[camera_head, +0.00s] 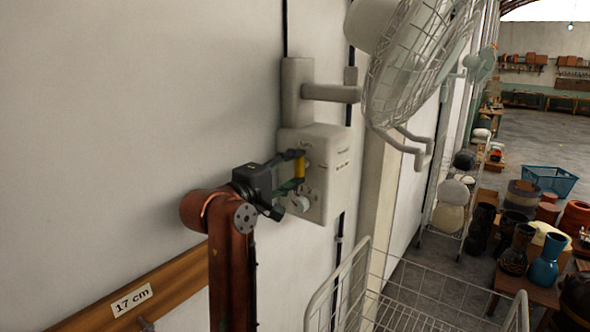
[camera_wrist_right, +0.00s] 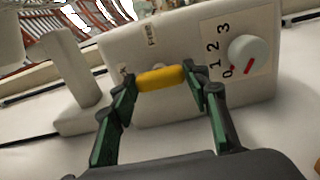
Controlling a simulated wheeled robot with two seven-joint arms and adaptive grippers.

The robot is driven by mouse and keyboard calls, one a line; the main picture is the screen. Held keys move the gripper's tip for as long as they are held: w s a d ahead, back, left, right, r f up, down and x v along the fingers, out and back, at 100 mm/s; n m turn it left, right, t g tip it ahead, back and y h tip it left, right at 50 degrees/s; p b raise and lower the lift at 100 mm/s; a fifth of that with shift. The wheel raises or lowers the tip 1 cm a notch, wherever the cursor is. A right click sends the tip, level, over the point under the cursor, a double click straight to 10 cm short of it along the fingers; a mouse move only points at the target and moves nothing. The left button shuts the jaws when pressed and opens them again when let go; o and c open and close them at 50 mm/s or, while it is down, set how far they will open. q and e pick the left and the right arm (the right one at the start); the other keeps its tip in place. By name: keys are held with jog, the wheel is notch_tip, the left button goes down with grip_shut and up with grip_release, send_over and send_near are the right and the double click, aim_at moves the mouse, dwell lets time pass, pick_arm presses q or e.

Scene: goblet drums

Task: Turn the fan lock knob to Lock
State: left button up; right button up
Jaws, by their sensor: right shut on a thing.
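The fan's white control box (camera_head: 338,150) is fixed to the wall below the fan (camera_head: 410,65). A yellow bar-shaped knob (camera_wrist_right: 160,78), which I take to be the lock knob, sits on its face; it also shows upright in the head view (camera_head: 299,166). My right gripper (camera_wrist_right: 161,86) is shut on this knob, one green-and-black finger at each end. Small labels (camera_wrist_right: 152,36) beside the knob are too small to read. A round white speed dial (camera_wrist_right: 247,54) with a red mark points toward 0. My left gripper is out of view.
A wire rack (camera_head: 400,300) stands below and right of the box. A wooden rail (camera_head: 125,295) with a "17 cm" tag runs along the wall at lower left. Drums and pots (camera_head: 545,260) stand at right. The wall left of the box is bare.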

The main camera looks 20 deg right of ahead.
jog(key=o, duration=0.7)
jog(key=shift+r, duration=0.1)
jog(key=o, duration=0.5)
jog(key=shift+w, duration=0.1)
jog(key=shift+c, duration=0.2)
jog(key=shift+a, duration=0.1)
jog(key=v, duration=1.2)
